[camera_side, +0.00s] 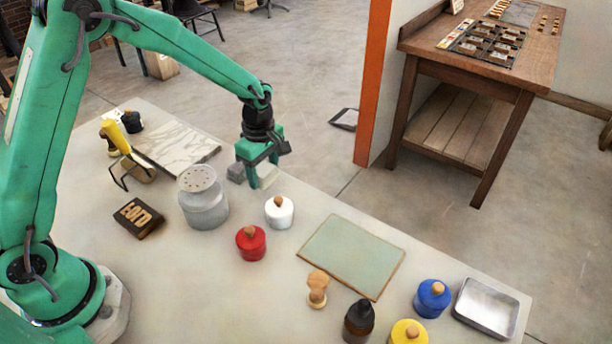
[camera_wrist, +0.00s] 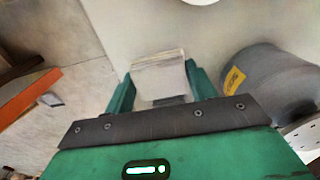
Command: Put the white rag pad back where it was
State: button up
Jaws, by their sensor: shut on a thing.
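The white rag pad (camera_side: 268,174) is a small pale block between the fingers of my gripper (camera_side: 261,178), near the far edge of the table. In the wrist view the pad (camera_wrist: 158,72) sits between the two green fingers of my gripper (camera_wrist: 160,92), which are shut on it. Its top shows faint layers. The pad is at or just above the tabletop; I cannot tell if it touches.
White (camera_side: 279,212) and red (camera_side: 251,243) pots stand in front. A green mat (camera_side: 352,255) lies right.

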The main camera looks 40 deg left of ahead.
aim_at(265, 180)
jog(key=shift+f, duration=1.45)
jog(key=shift+f, duration=0.1)
jog(key=o, duration=1)
jog(key=shift+c, duration=0.2)
notch_tip(265, 180, up, 12)
